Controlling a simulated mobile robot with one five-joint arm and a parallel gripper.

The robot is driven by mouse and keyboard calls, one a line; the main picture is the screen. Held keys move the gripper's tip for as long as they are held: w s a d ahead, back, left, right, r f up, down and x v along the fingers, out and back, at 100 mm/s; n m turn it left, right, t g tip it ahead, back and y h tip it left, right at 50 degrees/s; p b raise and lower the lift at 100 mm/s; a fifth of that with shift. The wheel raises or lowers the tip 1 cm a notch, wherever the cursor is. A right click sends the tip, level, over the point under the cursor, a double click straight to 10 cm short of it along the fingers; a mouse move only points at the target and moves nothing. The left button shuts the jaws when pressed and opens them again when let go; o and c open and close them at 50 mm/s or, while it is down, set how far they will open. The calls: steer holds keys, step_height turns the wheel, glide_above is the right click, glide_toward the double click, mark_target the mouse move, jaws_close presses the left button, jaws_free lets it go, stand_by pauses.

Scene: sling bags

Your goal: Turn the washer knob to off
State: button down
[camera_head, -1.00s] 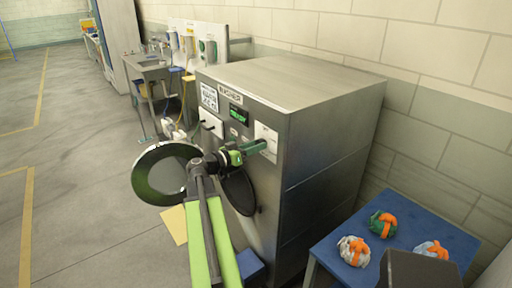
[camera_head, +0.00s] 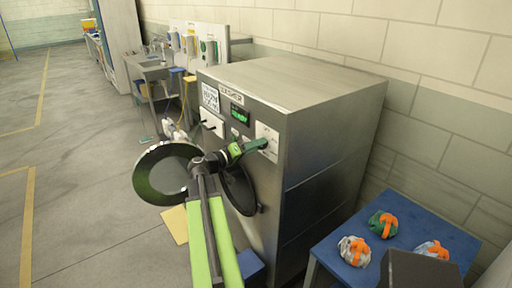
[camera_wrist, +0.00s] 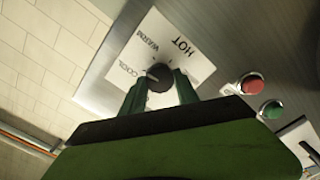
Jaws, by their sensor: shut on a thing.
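The washer (camera_head: 300,80) is a grey metal cabinet with its round door (camera_head: 165,173) swung open. A light mark on the knob appears to face the COLD side. No OFF label is visible; part of the plate is hidden by my gripper. My gripper (camera_wrist: 159,82) has its two green fingers on either side of the knob, shut on it. In the head view my gripper (camera_head: 251,148) reaches the plate and hides the knob.
A red button (camera_wrist: 252,84) and a green button (camera_wrist: 272,109) sit beside the plate. A green-lit display (camera_head: 239,115) is on the washer front. A blue table (camera_head: 325,250) with several cloth bundles stands at the right. Open floor (camera_head: 80,200) lies left.

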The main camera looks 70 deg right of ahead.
steer(key=shift+w+d+n, duration=0.1)
steer(key=shift+n, duration=8.3)
steer(key=c, duration=0.9)
jaws_free()
steer(key=shift+f, duration=0.1)
